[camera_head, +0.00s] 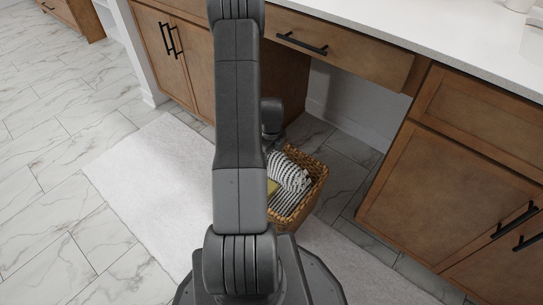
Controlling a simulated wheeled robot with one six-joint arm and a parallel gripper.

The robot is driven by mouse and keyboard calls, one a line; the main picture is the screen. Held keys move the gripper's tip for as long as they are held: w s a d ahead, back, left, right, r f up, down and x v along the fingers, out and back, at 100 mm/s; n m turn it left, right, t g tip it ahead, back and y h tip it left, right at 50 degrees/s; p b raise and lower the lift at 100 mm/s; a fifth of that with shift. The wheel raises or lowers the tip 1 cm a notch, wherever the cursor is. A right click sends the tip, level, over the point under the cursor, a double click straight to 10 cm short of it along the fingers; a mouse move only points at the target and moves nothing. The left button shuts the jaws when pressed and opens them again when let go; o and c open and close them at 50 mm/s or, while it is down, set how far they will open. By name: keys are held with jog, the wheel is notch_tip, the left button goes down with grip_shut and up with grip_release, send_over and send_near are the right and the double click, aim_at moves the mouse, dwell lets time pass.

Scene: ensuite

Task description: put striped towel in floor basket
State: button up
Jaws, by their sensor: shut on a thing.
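The striped towel (290,172), white with dark stripes, lies bunched inside the woven floor basket (317,190), which stands on the floor under the counter's open recess. Part of the towel rises toward the basket's back rim. My gripper (272,143) points down at the towel's upper left end and is shut on it. My own arm hides most of the gripper, its fingertips and the left side of the basket. A small yellowish thing (272,187) shows inside the basket, beside the towel.
A pale rug (150,165) lies on the marble tile floor, around my base. Wooden cabinets with black handles (450,165) stand on the right, with more (172,50) at the back left. A white countertop (400,30) overhangs the recess. The floor at left is clear.

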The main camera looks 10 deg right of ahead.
jog(key=shift+f+b, duration=0.5)
jog(key=shift+f, duration=0.05)
jog(key=o, duration=1.1)
jog(key=shift+r, duration=0.1)
notch_tip(320, 180, up, 13)
jog(key=p, duration=0.5)
